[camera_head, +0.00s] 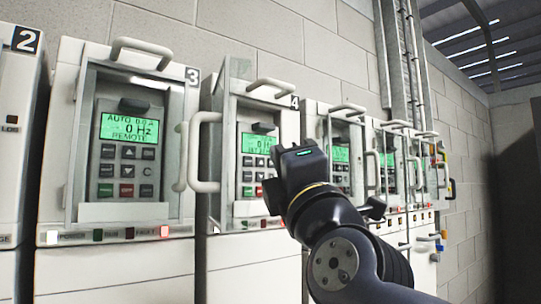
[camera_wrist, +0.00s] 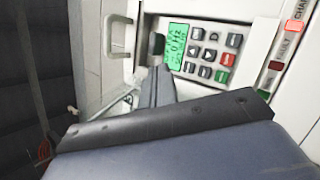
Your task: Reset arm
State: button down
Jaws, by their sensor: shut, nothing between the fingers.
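My arm rises from the bottom right in the head view, bent at a dark elbow joint. Its dark end, my gripper (camera_head: 297,165), is in front of drive 4 (camera_head: 258,150); its fingertips are hidden there. In the wrist view the fingers of my gripper (camera_wrist: 157,86) are shut with nothing between them. They point toward a drive keypad (camera_wrist: 208,62) with a green display (camera_wrist: 177,46), seen turned sideways. I cannot tell whether they touch the panel.
A lit red lamp (camera_wrist: 293,26) also shows in the wrist view. Protruding handles (camera_head: 203,150) stick out along the row. More drives (camera_head: 340,150) continue right along a block wall (camera_head: 290,35).

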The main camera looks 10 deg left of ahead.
jog(key=shift+s+d, duration=1.25)
jog(key=shift+d, duration=0.2)
jog(key=shift+p, duration=0.3)
